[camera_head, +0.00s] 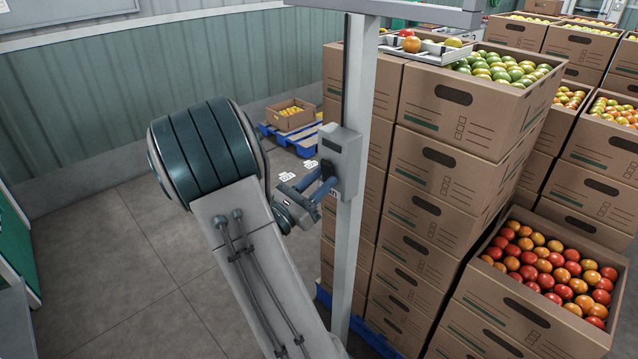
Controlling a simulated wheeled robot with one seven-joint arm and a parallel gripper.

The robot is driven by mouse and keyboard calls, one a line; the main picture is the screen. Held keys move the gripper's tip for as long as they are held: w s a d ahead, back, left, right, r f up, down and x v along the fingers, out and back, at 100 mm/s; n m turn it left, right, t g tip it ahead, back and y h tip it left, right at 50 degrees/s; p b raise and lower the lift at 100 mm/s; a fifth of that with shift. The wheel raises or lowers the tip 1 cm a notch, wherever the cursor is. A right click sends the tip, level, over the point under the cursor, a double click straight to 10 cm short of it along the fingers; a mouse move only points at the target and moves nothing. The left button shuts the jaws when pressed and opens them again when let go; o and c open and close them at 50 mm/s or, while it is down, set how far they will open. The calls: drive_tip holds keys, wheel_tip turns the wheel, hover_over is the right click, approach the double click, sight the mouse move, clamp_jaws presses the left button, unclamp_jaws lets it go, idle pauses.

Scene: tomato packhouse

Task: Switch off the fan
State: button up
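A grey switch box (343,158) is fixed to an upright metal post (356,85) in the middle of the view. A small dark part (327,168) shows on its left side, too small to read as a knob or switch. My gripper (327,179) is at the lower left side of the box, with its blue fingers pointing at it. A gap shows between the fingers, and I see nothing held in them. I cannot tell whether the fingertips touch the box. No fan is recognisable in view.
Tall stacks of cardboard boxes (440,165) stand right behind the post, with a tray (425,50) on top. An open box of tomatoes (502,318) is at lower right. A small crate (291,116) sits on a blue pallet at the back. The floor (130,260) at left is clear.

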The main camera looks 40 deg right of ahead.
drive_tip(key=o, duration=0.4)
drive_tip(key=shift+c, duration=0.2)
drive_tip(key=b+v, duration=0.3)
drive_tip(key=v, duration=1.1)
drive_tip(key=shift+d, duration=0.1)
